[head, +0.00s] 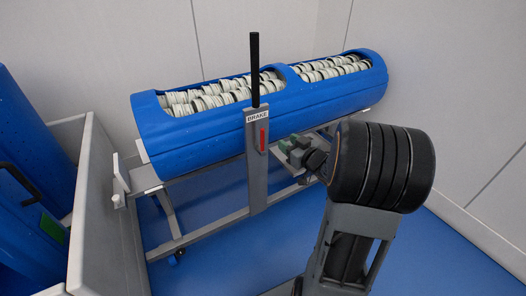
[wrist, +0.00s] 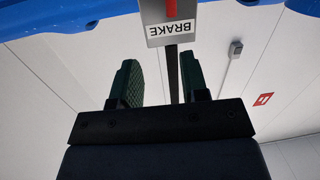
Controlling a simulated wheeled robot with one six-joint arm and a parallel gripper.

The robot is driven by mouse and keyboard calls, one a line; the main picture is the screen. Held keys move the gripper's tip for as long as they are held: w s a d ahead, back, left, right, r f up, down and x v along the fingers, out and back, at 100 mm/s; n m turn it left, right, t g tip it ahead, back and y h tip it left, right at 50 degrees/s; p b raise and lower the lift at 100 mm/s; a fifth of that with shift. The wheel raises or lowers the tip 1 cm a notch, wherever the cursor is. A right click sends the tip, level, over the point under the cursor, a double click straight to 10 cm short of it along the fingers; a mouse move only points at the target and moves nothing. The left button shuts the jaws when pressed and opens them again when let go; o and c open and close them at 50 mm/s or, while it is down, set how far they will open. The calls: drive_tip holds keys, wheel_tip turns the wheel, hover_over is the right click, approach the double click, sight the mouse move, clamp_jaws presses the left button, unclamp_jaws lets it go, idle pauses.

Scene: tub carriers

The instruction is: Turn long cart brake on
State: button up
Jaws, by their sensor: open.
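The long cart has a long blue tub (head: 190,139) on a grey frame. Its grey brake post (head: 257,185) carries a BRAKE label (head: 257,116), also upside down in the wrist view (wrist: 168,27), and a red marker (head: 263,136). The black brake lever (head: 255,70) stands upright above the label. My gripper (head: 291,147) is open and empty, just right of the post and below the label in the head view. In the wrist view its green-padded fingers (wrist: 159,80) appear on either side of the lever (wrist: 173,75), which looks farther away, not touched.
Rolled white items (head: 220,98) fill the tub's openings. A grey-walled carrier (head: 90,200) with blue tubs (head: 35,135) stands close at the left. Pale walls are behind and at the right. Blue floor (head: 450,255) is clear at the lower right.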

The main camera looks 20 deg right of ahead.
wheel_tip(320, 180, down, 3)
drive_tip(key=y+b, duration=0.1)
drive_tip(key=y, duration=0.1)
drive_tip(key=b, duration=0.4)
hover_over(263, 150)
drive_tip(key=shift+w+d+r+n+t, duration=0.1)
drive_tip(key=shift+w+n+t, duration=0.2)
drive_tip(key=shift+w, duration=0.05)
drive_tip(key=shift+c, duration=0.4)
clamp_jaws()
